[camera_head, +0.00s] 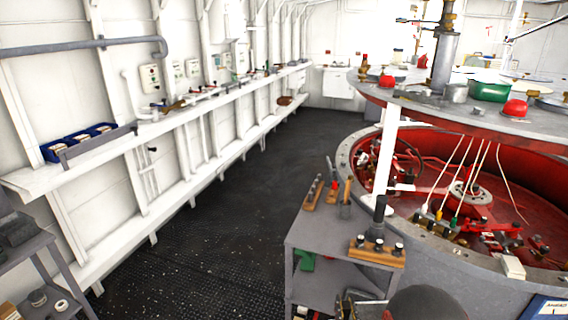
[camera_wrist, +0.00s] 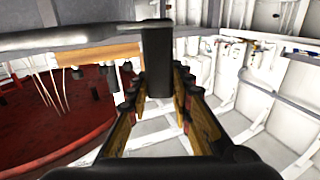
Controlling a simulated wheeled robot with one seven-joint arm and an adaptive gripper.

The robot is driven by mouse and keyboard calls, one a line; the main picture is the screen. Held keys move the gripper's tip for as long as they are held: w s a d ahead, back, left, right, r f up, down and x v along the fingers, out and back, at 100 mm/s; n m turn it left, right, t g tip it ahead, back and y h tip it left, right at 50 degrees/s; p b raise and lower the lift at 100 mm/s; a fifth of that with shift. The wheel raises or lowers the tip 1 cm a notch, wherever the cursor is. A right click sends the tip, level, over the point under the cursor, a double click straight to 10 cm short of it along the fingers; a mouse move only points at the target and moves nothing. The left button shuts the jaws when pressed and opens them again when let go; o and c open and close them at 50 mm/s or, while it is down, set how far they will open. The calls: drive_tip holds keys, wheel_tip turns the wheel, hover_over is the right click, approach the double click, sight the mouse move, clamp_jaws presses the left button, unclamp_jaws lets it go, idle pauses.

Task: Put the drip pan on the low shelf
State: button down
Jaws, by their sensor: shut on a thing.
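My gripper (camera_wrist: 158,98) fills the lower middle of the wrist view, its two fingers closed in on a dark upright piece (camera_wrist: 157,62). This piece meets a long grey rounded edge (camera_wrist: 60,39) at the upper left. I take them for the handle and rim of the drip pan, though its full shape is hidden. The head view does not clearly show my gripper or the pan. A long white lower ledge (camera_head: 205,189), perhaps the low shelf, runs along the left wall beneath a higher ledge (camera_head: 150,129).
A grey cart (camera_head: 310,240) with a wooden tool block (camera_head: 377,252) stands in front of the large red-lined tub (camera_head: 535,190). A blue bin (camera_head: 78,142) sits on the upper ledge. A grey rack (camera_head: 30,245) stands at lower left. Dark floor (camera_head: 200,240) between is clear.

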drive_tip(key=s+f, duration=0.3)
drive_tip(key=f, duration=0.2)
drive_tip(key=shift+s+f, duration=0.25)
